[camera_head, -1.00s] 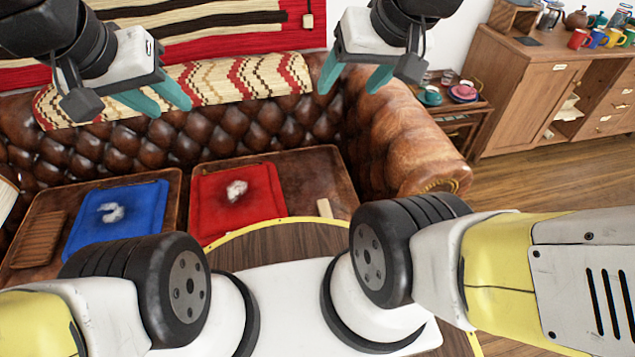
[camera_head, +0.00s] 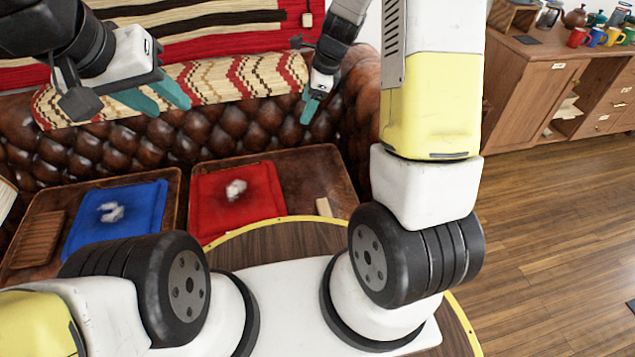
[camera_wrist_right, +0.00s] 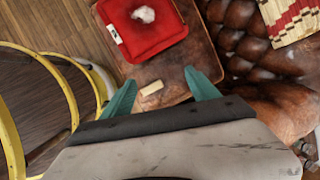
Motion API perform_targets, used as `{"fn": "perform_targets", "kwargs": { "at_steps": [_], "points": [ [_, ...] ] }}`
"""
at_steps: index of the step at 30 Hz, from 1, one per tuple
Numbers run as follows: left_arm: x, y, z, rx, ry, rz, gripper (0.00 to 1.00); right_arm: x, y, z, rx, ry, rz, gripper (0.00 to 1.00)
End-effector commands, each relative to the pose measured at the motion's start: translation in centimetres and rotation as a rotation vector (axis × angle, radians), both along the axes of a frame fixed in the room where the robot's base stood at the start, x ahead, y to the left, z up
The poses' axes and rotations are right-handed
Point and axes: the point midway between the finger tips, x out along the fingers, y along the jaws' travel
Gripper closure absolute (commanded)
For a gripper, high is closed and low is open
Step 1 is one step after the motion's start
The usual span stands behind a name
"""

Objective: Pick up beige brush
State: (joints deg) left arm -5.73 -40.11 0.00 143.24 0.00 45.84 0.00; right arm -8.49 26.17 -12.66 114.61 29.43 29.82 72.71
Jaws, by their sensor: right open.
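The beige brush (camera_head: 324,207) is a small pale block lying on the brown leather sofa seat, just right of the red tray. In the right wrist view the brush (camera_wrist_right: 152,88) lies below and between the fingertips, apart from them. My right gripper (camera_head: 311,108) hangs above the right part of the sofa; its teal fingers look nearly edge-on in the head view. In the wrist view the right gripper (camera_wrist_right: 160,86) is open and empty. My left gripper (camera_head: 155,100) is open and empty in front of the sofa back at upper left.
A red tray (camera_head: 266,200) and a blue tray (camera_head: 142,225), each with a crumpled whitish item, lie on the sofa seat. A ribbed brown board (camera_head: 38,238) is at far left. The sofa arm (camera_wrist_right: 285,105) is close to the right gripper. A wooden cabinet (camera_head: 530,85) stands at right.

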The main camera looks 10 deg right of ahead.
Motion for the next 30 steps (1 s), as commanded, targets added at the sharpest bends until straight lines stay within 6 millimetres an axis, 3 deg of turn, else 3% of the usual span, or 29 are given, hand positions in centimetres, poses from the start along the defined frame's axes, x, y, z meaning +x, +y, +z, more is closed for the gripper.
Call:
{"fn": "perform_targets", "kwargs": {
  "at_steps": [1,8,15,18,22,30],
  "points": [
    [0.0,0.0,0.0,0.000,0.000,0.000,0.64,0.8,-0.1,-3.2,0.006,0.057,-0.094,0.31],
    [0.0,0.0,0.0,0.000,0.000,0.000,0.64,3.0,-1.3,-16.4,0.009,0.247,-0.565,0.31],
    [0.0,0.0,0.0,0.000,0.000,0.000,0.64,1.4,-3.6,-30.4,-0.045,0.368,-1.026,0.31],
    [0.0,0.0,0.0,0.000,0.000,0.000,0.64,0.1,-4.5,-34.8,-0.069,0.390,-1.171,0.31],
    [0.0,0.0,0.0,0.000,0.000,0.000,0.64,-1.1,-5.3,-38.2,-0.087,0.397,-1.289,0.31],
    [0.0,0.0,0.0,0.000,0.000,0.000,0.64,-1.7,-5.6,-41.2,-0.094,0.401,-1.339,0.31]
  ]
}}
